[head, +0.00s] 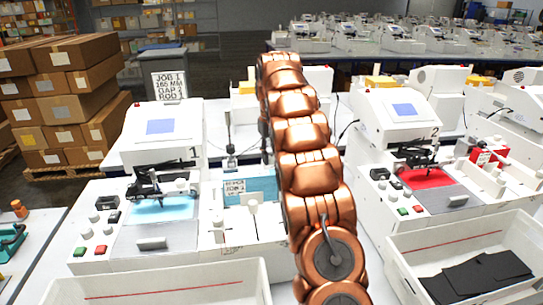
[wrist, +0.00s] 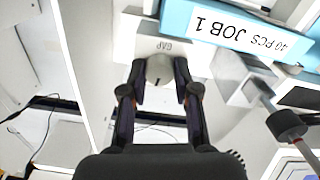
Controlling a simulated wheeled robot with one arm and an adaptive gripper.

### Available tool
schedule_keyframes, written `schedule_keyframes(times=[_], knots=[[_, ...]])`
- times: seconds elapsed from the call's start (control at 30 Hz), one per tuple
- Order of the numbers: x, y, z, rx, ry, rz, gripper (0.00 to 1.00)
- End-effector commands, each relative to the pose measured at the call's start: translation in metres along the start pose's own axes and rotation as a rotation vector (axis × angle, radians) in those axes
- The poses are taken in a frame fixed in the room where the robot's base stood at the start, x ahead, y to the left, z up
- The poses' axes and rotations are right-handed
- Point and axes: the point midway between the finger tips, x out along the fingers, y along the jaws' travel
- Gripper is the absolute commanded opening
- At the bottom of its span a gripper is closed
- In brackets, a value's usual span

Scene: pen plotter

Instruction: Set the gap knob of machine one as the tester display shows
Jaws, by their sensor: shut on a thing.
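In the wrist view, my gripper (wrist: 160,76) is closed around a pale round knob (wrist: 159,67), one finger on each side. The label GAP is printed beside the knob on a white housing, upside down in this view. A small dark mark shows on the knob; the setting it points to cannot be read. In the head view, machine one (head: 163,128), marked 1, stands left with a blue screen. My copper arm crosses the middle, and my gripper is hidden there. I cannot identify a tester display.
A sign (head: 168,86) behind machine one reads JOB 1, 165 MM, GAP 2, ROD 1, in small print. A blue item labelled 40 PCS JOB 1 (wrist: 240,32) lies close to the knob. Machine two (head: 400,116) stands right. White bins (head: 180,284) line the front.

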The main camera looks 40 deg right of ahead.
Motion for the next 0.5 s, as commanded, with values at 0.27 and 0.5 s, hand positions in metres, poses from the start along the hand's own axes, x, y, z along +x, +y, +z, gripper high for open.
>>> schedule_keyframes(times=[0.27, 0.5], knots=[[0.0015, -0.0003, 0.0004, 0.161, -0.004, -0.001, 0.0], [0.0012, 0.0002, 0.0005, 0.229, -0.003, -0.001, 0.0]])
